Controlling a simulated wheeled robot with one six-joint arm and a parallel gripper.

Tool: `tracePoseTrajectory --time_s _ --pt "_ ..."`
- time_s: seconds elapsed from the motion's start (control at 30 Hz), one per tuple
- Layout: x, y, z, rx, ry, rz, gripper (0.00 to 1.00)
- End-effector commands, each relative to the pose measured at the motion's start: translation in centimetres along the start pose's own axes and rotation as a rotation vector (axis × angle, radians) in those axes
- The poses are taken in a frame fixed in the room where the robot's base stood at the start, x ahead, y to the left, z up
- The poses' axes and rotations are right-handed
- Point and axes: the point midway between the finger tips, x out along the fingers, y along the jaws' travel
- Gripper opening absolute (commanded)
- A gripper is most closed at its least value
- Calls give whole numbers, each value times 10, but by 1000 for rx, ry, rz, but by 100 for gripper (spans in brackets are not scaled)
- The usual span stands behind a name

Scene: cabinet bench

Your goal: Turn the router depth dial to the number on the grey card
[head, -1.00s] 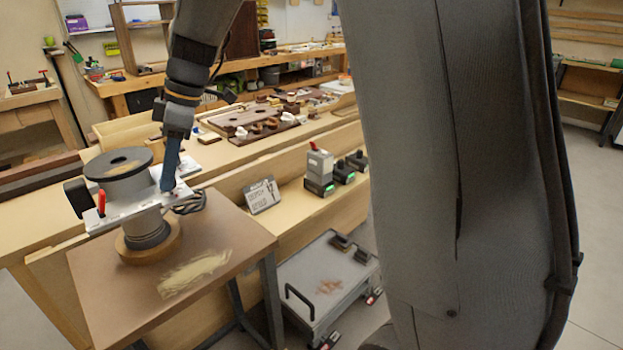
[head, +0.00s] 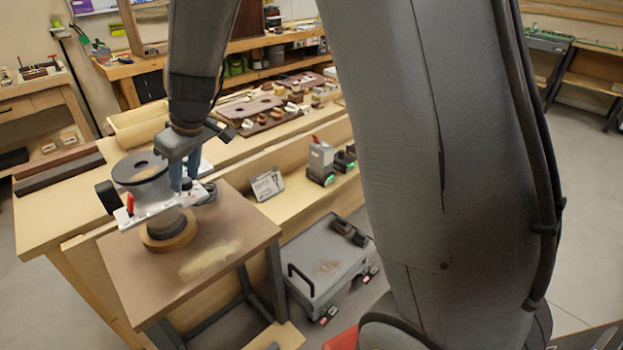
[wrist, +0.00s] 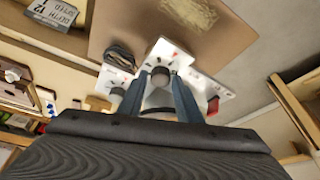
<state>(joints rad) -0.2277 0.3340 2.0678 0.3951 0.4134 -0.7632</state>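The router (head: 150,190) stands upright on a round wooden base on the small brown table. It has a grey body and a white plate with a red lever (head: 130,204). In the wrist view a small round dark dial (wrist: 160,76) sits on the white plate (wrist: 167,50). My gripper (head: 184,188) points down at the router's right side. In the wrist view its two blue fingers (wrist: 160,75) stand apart, one on each side of the dial; contact cannot be told. The grey card (head: 267,185) leans on the bench ledge; upside down in the wrist view (wrist: 52,12), it seems to read 12.
The brown table (head: 225,225) has a pale dusty patch in front of the router. A coiled dark cable (wrist: 120,55) lies beside the plate. Several small devices (head: 321,160) stand right of the card. A grey wheeled cart (head: 325,270) is below. The long bench (head: 60,225) runs behind.

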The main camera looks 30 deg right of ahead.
Motion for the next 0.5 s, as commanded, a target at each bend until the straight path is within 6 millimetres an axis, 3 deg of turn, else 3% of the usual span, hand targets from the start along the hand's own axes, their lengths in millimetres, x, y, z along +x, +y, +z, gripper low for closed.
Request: tracePoseTrajectory --time_s 0.5 --pt "-2 -3 0 229 -1 95 32"
